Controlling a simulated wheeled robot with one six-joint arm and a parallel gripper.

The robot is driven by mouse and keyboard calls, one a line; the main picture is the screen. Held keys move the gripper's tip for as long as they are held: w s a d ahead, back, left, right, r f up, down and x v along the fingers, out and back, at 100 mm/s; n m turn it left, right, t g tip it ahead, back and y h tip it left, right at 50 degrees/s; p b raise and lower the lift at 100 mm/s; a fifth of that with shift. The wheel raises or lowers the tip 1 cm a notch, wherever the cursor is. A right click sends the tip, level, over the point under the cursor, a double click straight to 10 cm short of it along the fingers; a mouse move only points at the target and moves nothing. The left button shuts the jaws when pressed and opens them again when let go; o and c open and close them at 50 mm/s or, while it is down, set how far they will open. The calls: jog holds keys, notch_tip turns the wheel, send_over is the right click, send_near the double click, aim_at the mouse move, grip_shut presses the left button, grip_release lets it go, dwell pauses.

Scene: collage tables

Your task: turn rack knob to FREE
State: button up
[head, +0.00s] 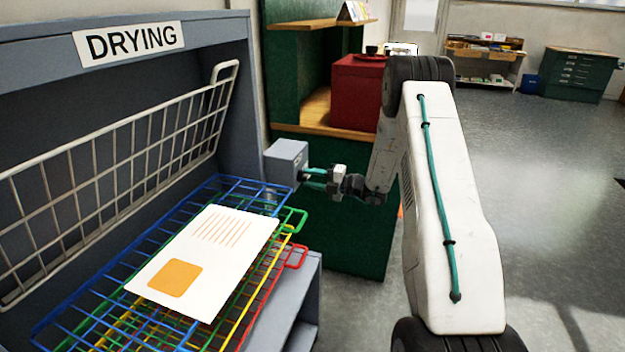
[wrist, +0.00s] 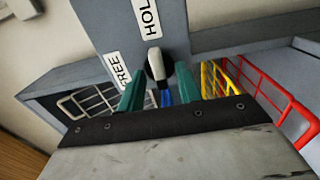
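The rack knob (wrist: 157,64) is dark with a pale front part and sits on a grey box (head: 286,160) at the right side of the drying rack. In the wrist view the HOLD label (wrist: 148,18) is straight above the knob and the FREE label (wrist: 118,70) is to its left. The pale part seems to point up toward HOLD. My gripper (wrist: 160,80) has its two teal fingers apart, one on each side just below the knob. I cannot tell whether they touch it. In the head view my gripper (head: 316,179) is close to the box, and the knob is mostly hidden.
The drying rack holds blue, green, yellow and red wire shelves (head: 272,262), with a printed sheet (head: 215,250) on top. A white wire shelf (head: 110,165) is tilted up behind. A green cabinet (head: 345,240) with a red box (head: 357,95) stands behind my gripper. Floor at right is clear.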

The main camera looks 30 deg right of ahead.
grip_shut()
jog(key=shift+n, duration=8.9)
